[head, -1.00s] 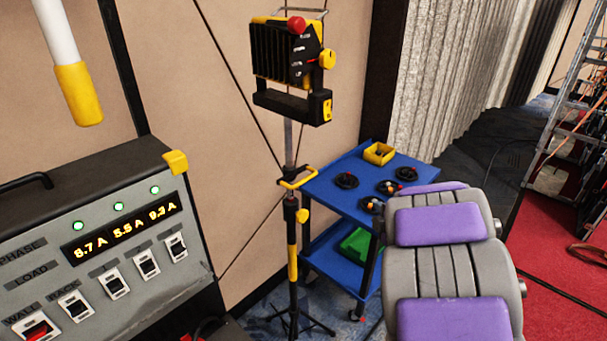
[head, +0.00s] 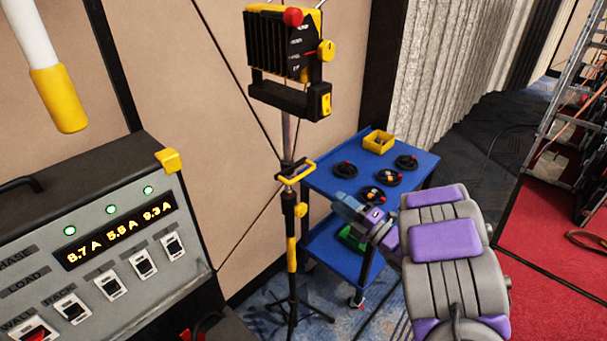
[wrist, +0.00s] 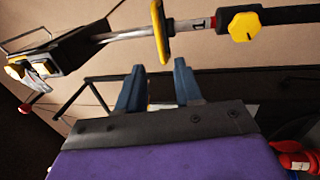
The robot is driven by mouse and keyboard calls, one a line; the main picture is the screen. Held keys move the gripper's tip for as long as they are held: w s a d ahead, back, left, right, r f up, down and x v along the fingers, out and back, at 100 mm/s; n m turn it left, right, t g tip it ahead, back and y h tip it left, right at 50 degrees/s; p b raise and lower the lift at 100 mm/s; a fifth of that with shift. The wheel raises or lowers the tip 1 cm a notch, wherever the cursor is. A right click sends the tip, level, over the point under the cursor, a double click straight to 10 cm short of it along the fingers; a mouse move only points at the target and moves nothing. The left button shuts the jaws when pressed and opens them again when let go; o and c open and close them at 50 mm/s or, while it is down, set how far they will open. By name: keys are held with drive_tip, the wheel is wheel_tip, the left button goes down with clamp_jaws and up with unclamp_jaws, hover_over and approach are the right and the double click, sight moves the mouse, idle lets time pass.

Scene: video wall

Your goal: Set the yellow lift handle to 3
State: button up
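A yellow handle (head: 295,171) sits on the upright pole of the lamp stand, below the black lamp head; I take it to be the lift handle. In the wrist view the handle (wrist: 160,32) crosses the pole, just beyond my fingertips. A small dark mark on a white part of the pole shows beside it, too small to read surely. My gripper (head: 355,208) is right of the stand and lower than the handle, in front of the blue cart. In the wrist view my gripper (wrist: 160,78) has two blue-grey fingers apart, with nothing between them.
The black lamp head (head: 288,60) has yellow and red knobs. A yellow knob (head: 301,210) is lower on the pole. The blue cart (head: 340,172) carries coiled cables and a yellow bin (head: 379,141). A grey power box (head: 90,240) stands at left; a ladder (head: 570,130) is at right.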

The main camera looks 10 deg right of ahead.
sight(303, 176)
drive_tip(key=b+x, duration=0.1)
drive_tip(key=x, duration=1.3)
drive_tip(key=shift+w+a, duration=0.15)
drive_tip(key=shift+c, duration=0.2)
drive_tip(key=shift+f, duration=0.1)
clamp_jaws()
